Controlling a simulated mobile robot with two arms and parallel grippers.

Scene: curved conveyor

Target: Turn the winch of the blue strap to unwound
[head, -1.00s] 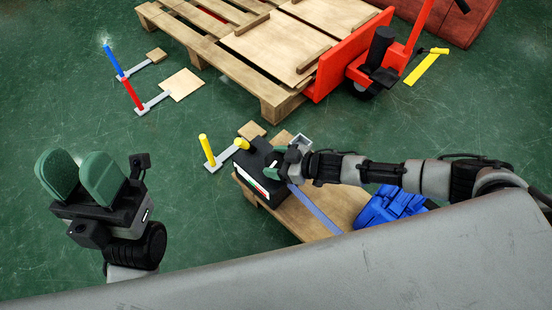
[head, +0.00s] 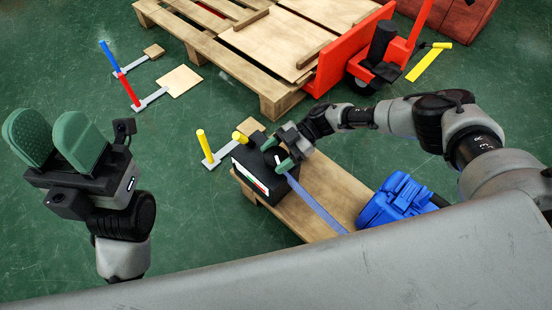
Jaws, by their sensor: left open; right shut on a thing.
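The blue strap (head: 318,204) runs flat across a wooden board (head: 335,185) to a black box-like unit (head: 250,187) with a pale striped front. My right gripper (head: 278,156) is at the top right of this unit, where the strap ends, with its green fingers shut around a small pale piece that looks like the winch handle. The winch itself is mostly hidden by the fingers, so its turn cannot be read. My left gripper (head: 57,136) is open and empty above the floor at the left, far from the strap.
Red and blue posts (head: 128,89), a pallet (head: 215,60) and a red pallet truck (head: 345,55) are behind. The green floor at left is clear.

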